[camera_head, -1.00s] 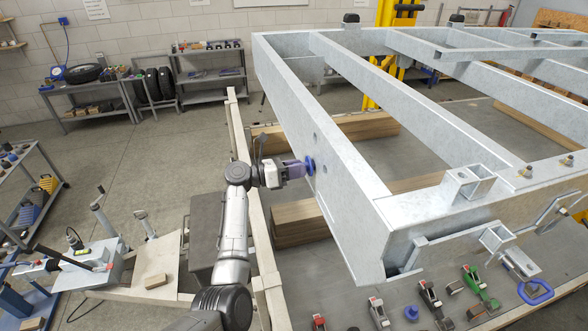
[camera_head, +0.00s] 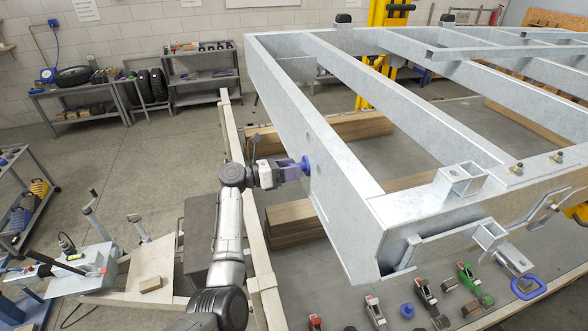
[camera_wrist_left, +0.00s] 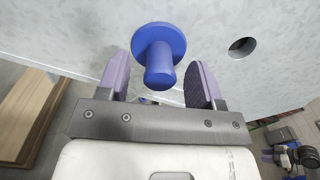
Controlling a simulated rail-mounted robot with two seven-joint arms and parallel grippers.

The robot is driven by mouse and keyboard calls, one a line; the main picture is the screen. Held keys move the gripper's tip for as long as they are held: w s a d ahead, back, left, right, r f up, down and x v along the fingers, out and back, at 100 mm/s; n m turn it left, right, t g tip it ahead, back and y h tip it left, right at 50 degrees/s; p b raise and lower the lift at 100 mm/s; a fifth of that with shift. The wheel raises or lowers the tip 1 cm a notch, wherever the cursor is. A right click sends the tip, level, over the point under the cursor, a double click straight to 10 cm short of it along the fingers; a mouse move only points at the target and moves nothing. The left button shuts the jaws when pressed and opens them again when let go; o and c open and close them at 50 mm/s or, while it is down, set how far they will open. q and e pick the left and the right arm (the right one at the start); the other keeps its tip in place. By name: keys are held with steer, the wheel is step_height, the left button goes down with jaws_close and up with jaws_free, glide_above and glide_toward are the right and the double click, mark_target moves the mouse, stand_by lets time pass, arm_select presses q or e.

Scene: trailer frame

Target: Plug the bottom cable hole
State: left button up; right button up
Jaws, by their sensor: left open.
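The trailer frame's grey side beam (camera_head: 318,168) runs past my left gripper (camera_head: 291,171). A blue plug (camera_head: 306,165) sits at the beam's outer face in front of that gripper. In the left wrist view, the plug (camera_wrist_left: 160,52) shows its round flange at the beam face (camera_wrist_left: 75,35) and its stem pointing back at me. The open left gripper (camera_wrist_left: 160,85) has one purple finger on each side of the stem, with gaps. An open dark hole (camera_wrist_left: 241,47) lies to the right of the plug. The beam behind the flange is hidden.
Another blue plug (camera_head: 407,310) stands on the grey surface below the frame's near end, among clamp-like tools (camera_head: 427,294) and a blue handle (camera_head: 528,288). Wood blocks (camera_head: 292,222) lie under the frame. A pale wooden rail (camera_head: 258,245) runs beside my left arm.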

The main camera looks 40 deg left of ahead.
arm_select(q)
steer(key=b+v, duration=0.3)
steer(key=v, duration=1)
